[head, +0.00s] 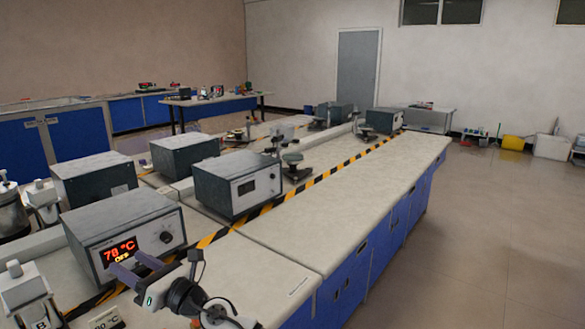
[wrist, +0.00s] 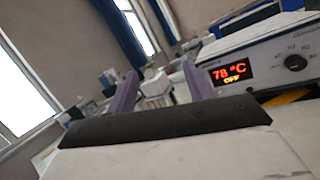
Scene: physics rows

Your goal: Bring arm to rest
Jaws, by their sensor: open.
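My gripper (head: 136,262) is low in the head view, in front of the grey box-shaped device with a red display (head: 125,240). Its two purple fingers are apart, with nothing held between them. In the wrist view my gripper (wrist: 158,75) also shows open, its fingers spread wide. The display device (wrist: 265,65) stands to the right of the fingers there, its screen reading 78 °C and OFF, with a round knob beside it. My arm comes in from the bottom of the head view. I cannot tell if a finger touches the device.
A yellow-black striped strip (head: 300,189) runs along the long bench (head: 330,220). More grey devices (head: 237,183) stand behind it. A labelled white item (head: 25,290) is left of my gripper. The bench's right half is clear, and open floor (head: 480,230) lies beyond.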

